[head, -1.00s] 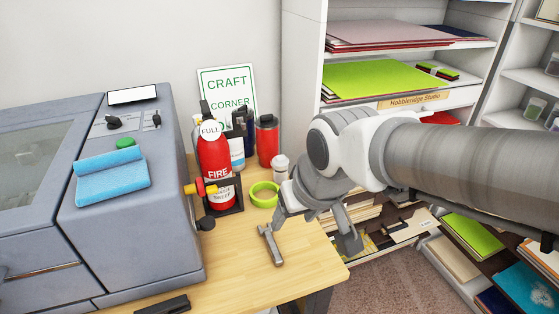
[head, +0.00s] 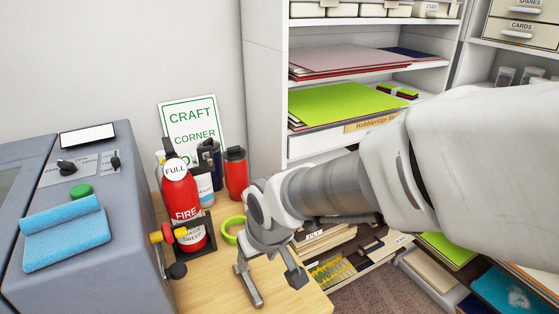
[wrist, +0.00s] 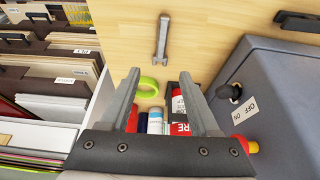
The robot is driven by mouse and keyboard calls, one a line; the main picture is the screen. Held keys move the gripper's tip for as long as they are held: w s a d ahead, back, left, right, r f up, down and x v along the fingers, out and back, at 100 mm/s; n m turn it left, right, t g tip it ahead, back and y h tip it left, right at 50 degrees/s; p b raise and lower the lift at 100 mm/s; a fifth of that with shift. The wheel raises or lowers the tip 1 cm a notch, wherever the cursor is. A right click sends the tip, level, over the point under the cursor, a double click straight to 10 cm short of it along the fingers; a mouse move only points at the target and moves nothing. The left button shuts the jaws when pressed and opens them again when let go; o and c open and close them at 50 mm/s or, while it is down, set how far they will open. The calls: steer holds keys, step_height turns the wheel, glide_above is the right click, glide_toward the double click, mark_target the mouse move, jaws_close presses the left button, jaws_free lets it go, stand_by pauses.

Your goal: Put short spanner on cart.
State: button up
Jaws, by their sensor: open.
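The short grey metal spanner (head: 250,287) lies on the wooden table near its front edge; it also shows in the wrist view (wrist: 161,40), flat on the wood. My gripper (head: 272,266) is over the table's right end, close to the spanner, with one finger to its right. In the wrist view my gripper (wrist: 160,78) is open and empty, and the spanner lies beyond the fingertips, in line with the gap between them. I see no cart in either view.
A green ring (head: 233,230), a red fire extinguisher (head: 182,200) and a red tumbler (head: 236,174) stand behind the spanner. A grey machine (head: 100,285) fills the left. White shelving (head: 265,100) stands at the right. A black object (wrist: 298,22) lies on the table.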

steer(key=b, duration=0.3)
glide_above(248, 281)
steer(key=s+d, duration=0.2)
step_height(248, 281, down, 9)
steer(key=shift+a, duration=0.15)
steer(key=shift+b+x, duration=0.8)
steer(key=shift+x, duration=1.8)
steer(key=shift+s+a+f, duration=0.1)
steer(key=shift+f, duration=0.05)
steer(key=shift+c, duration=0.3)
jaws_close()
